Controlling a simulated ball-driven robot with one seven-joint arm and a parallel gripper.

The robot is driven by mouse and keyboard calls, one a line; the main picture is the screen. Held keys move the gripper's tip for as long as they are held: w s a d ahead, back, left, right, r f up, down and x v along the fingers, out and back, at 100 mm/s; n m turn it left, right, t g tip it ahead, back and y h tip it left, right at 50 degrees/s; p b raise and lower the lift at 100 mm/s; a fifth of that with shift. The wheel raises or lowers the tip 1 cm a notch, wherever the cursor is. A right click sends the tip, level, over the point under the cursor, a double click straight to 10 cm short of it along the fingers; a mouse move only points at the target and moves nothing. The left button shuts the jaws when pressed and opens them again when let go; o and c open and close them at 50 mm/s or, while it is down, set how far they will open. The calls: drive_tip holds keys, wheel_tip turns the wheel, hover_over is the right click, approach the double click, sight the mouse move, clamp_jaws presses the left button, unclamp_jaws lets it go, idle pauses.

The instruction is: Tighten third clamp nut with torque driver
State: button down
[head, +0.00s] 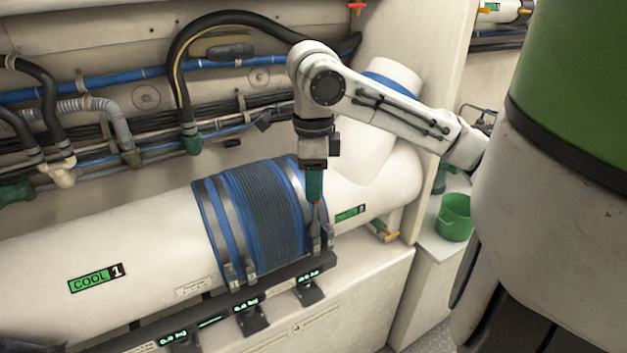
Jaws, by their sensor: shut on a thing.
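My gripper (314,158) is shut on a green torque driver (314,185) and holds it upright, red tip down. The tip is just above the clamp hardware at the right end of the blue hose sleeve (262,215). Two clamp nuts stand there side by side, a left one (315,236) and a right one (328,232). I cannot tell whether the tip touches either. Two more clamp nuts (242,274) sit at the sleeve's left end. Silver clamp bands (218,228) wrap the sleeve.
A dark rail (230,302) with small green displays runs below the white pipe (130,262); its readings are too small to read surely. Hoses and cables (110,78) line the wall behind. A green bucket (454,222) stands at right.

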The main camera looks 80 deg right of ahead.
drive_tip(key=shift+m+p, duration=0.45)
drive_tip(key=shift+m, duration=1.55)
drive_tip(key=shift+r+m, duration=0.1)
drive_tip(key=shift+m, duration=0.3)
drive_tip(key=shift+m+p, duration=0.55)
drive_tip(key=shift+m, duration=1.05)
drive_tip(key=shift+m+p, duration=0.4)
drive_tip(key=shift+m, duration=1.6)
